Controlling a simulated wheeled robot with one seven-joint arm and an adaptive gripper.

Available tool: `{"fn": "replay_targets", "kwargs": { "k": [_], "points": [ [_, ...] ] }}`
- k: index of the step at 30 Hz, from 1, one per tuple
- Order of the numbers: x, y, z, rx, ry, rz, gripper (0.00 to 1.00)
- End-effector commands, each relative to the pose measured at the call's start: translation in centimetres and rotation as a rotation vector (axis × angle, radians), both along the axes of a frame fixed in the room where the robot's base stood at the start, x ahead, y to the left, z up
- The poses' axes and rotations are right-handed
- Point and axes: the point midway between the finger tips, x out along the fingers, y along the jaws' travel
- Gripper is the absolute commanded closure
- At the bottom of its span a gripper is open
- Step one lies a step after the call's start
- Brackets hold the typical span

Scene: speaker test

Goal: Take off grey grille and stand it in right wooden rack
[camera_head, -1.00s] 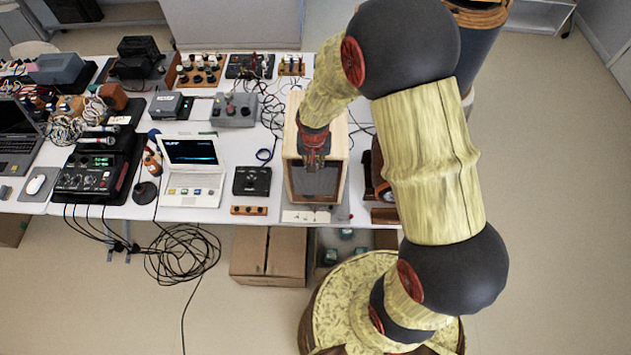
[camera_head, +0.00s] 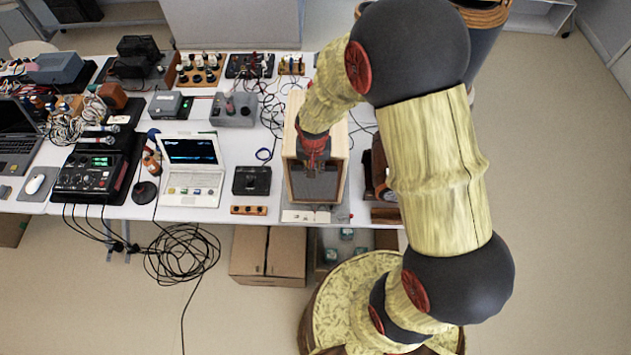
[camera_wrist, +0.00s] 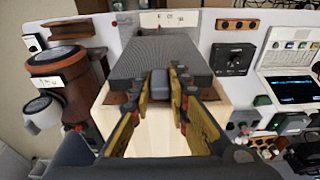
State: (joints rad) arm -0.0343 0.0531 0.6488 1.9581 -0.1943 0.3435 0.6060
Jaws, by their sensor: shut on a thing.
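The grey grille (camera_wrist: 165,52) is a dark flat panel in front of the pale wooden speaker box (camera_wrist: 160,138). My gripper (camera_wrist: 161,84) is shut on a small grey grip piece at the grille's near edge. In the head view my gripper (camera_head: 312,165) is over the front of the box (camera_head: 340,140), and the grille (camera_head: 322,188) shows below it. I cannot tell whether the grille is fully clear of the box. A brown wooden rack (camera_head: 384,215) lies right of the box at the table's front edge; it also shows in the wrist view (camera_wrist: 68,29).
A wooden strip with dark holes (camera_head: 248,210) and a black box (camera_head: 252,181) stand left of the speaker box. A white laptop (camera_head: 192,185) is further left. A brown cylindrical part (camera_wrist: 58,62) stands close beside the box. Cables lie behind and left.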

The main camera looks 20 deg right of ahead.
Motion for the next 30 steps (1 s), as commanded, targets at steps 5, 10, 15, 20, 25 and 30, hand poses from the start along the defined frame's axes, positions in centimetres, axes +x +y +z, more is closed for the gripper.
{"fn": "replay_targets", "kwargs": {
  "k": [5, 10, 15, 20, 25, 30],
  "points": [
    [-0.6, 0.2, 0.0, 0.0, 0.0, 0.001, 1.0],
    [-1.0, 0.5, 0.0, 0.0, 0.0, 0.001, 1.0],
    [-1.5, 0.6, 0.0, 0.0, -0.001, 0.0, 1.0],
    [-2.0, 0.8, 0.0, 0.0, 0.0, 0.0, 1.0],
    [-2.4, 1.0, 0.0, 0.0, -0.001, 0.001, 1.0],
    [-3.0, 1.3, 0.0, -0.001, -0.001, 0.002, 1.0]
  ]
}}
